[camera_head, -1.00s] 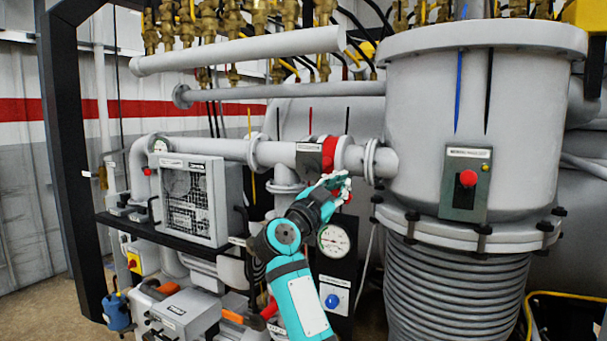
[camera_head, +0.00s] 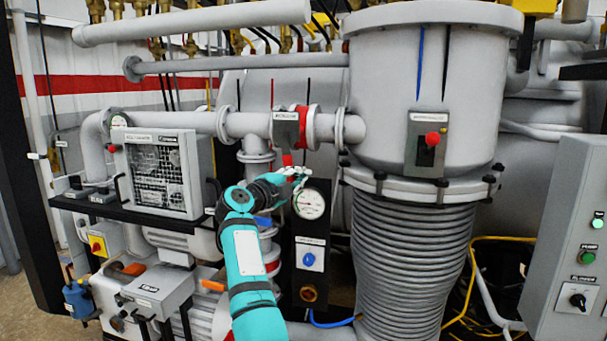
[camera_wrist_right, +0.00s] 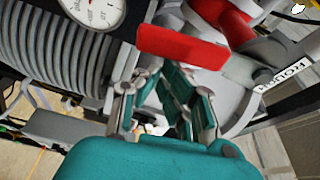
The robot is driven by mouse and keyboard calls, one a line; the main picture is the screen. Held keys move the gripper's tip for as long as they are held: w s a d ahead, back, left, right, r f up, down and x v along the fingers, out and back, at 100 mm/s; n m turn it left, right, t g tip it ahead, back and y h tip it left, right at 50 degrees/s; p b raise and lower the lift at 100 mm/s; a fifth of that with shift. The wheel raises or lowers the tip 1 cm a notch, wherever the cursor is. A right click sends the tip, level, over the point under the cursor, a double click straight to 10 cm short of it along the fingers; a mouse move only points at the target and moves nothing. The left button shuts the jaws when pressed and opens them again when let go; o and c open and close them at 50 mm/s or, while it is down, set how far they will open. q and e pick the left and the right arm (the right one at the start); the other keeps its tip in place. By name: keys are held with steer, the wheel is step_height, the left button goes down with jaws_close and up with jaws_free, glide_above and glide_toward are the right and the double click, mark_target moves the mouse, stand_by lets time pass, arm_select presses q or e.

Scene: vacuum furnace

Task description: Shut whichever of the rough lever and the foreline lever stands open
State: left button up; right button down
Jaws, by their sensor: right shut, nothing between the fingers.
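A red lever (camera_wrist_right: 182,47) crosses the top of the right wrist view, joined to a red part behind it. In the head view a small red end (camera_head: 287,160) shows below the grey valve plate (camera_head: 285,130) on the horizontal pipe. My right gripper (camera_head: 297,173) is just below that red end. In the wrist view its fingers (camera_wrist_right: 165,105) are shut and empty, close under the lever; contact cannot be told. I cannot make out the foreline lever for sure. My left gripper is out of view.
A round gauge (camera_head: 309,204) sits right beside my gripper, above a panel with a blue knob (camera_head: 309,259). The ribbed column (camera_head: 410,270) stands to the right. A caged box (camera_head: 160,172) stands left. A control cabinet (camera_head: 570,240) is at far right.

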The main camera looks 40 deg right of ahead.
steer(key=shift+w+a+f+m, duration=0.3)
steer(key=shift+w+a+m, duration=0.15)
steer(key=shift+w, duration=0.2)
steer(key=shift+a, duration=0.1)
stand_by(0.3)
